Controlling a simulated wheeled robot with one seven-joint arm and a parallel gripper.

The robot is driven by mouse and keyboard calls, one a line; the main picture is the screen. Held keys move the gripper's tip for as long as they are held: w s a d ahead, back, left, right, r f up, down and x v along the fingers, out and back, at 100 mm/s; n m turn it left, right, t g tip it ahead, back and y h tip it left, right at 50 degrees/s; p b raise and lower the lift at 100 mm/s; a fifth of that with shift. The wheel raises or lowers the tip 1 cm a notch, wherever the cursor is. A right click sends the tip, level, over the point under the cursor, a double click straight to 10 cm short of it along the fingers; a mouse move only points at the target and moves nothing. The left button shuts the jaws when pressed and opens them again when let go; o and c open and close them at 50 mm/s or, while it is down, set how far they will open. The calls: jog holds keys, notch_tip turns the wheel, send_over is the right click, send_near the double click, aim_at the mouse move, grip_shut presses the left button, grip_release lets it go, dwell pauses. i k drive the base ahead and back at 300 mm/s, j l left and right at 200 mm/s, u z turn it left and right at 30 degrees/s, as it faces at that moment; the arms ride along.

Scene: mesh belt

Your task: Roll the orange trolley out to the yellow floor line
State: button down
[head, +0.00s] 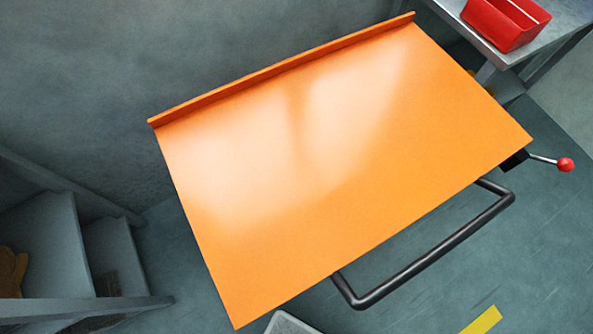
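The orange trolley (340,170) fills the middle of the head view, seen from above. Its flat top is bare, with a raised lip along the far edge by the wall. A black bar handle (430,256) sticks out from its near side. A lever with a red knob (565,165) sticks out at its right corner. A short piece of the yellow floor line (483,321) shows at the bottom right, apart from the trolley and on the handle side. The trolley's wheels are hidden under the top. My gripper is not in view.
A grey table (482,42) with a red bin (506,22) stands close to the trolley at the top right. Grey steps or shelves (45,245) stand at the left. A grey wall (180,50) is behind. The floor (545,250) at the lower right looks clear.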

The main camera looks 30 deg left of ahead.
aim_at(285, 173)
jog(key=i+u, duration=0.1)
jog(key=u, duration=0.6)
jog(key=k+z, duration=0.55)
